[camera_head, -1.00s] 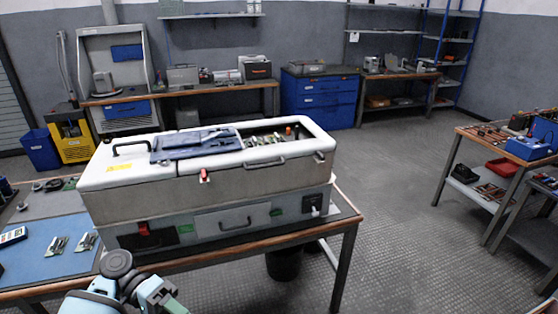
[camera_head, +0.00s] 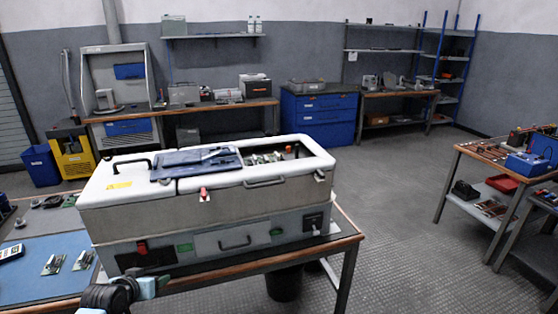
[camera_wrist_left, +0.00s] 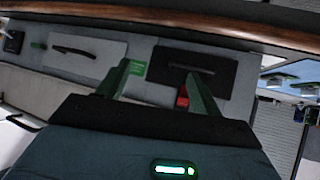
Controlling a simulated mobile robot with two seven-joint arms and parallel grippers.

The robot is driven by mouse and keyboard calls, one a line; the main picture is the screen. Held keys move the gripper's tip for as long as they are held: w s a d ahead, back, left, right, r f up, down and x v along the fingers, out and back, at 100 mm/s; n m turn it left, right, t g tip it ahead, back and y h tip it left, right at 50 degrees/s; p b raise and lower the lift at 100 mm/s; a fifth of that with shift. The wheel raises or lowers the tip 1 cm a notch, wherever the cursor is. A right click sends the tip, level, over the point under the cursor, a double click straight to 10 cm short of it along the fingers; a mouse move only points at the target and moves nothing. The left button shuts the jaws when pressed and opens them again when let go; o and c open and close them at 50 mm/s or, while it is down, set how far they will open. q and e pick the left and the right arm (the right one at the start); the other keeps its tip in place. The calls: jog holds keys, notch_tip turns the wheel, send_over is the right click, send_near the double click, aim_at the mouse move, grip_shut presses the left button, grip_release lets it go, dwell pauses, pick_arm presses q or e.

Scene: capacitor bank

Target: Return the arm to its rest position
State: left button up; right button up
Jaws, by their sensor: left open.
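My left gripper (camera_wrist_left: 160,82) is open and empty in the left wrist view, its two dark green fingers spread apart. Beyond the fingers is the grey front of the capacitor bank case (camera_wrist_left: 130,60), with dark handles, a green label and a red latch. In the head view my left arm (camera_head: 112,295) is low at the bottom edge, in front of the case (camera_head: 215,210), and its fingertips are hard to make out there. The case stands on the workbench (camera_head: 345,240), with a blue tray (camera_head: 195,162) and an opening on top. My right arm is not in view.
A blue mat (camera_head: 50,255) with small parts lies left of the case. A side table (camera_head: 470,150) with a blue bin (camera_head: 530,162) stands at the right. The floor (camera_head: 395,190) between the tables is clear. Benches and shelves line the back wall.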

pick_arm(q)
jog(key=w+a+r+m+t+y, duration=0.2)
jog(key=w+a+r+m+t, duration=0.15)
jog(key=r, duration=0.25)
jog(key=s+d+f+g+h, duration=0.1)
jog(key=s+d+f, duration=0.6)
jog(key=s, duration=0.4)
jog(key=s+d+f+g+h, duration=0.1)
jog(key=s+d+f, duration=0.3)
jog(key=s+f, duration=0.55)
jog(key=s+d+f+g, duration=0.1)
jog(key=s+d, duration=0.3)
jog(key=s, duration=0.8)
jog(key=s+d+f+n+g+h, duration=0.1)
jog(key=s+d, duration=0.3)
jog(key=s, duration=0.9)
jog(key=shift+s+f+g, duration=0.15)
jog(key=shift+f+g, duration=0.35)
jog(key=shift+g, duration=0.05)
jog(key=shift+d, duration=0.1)
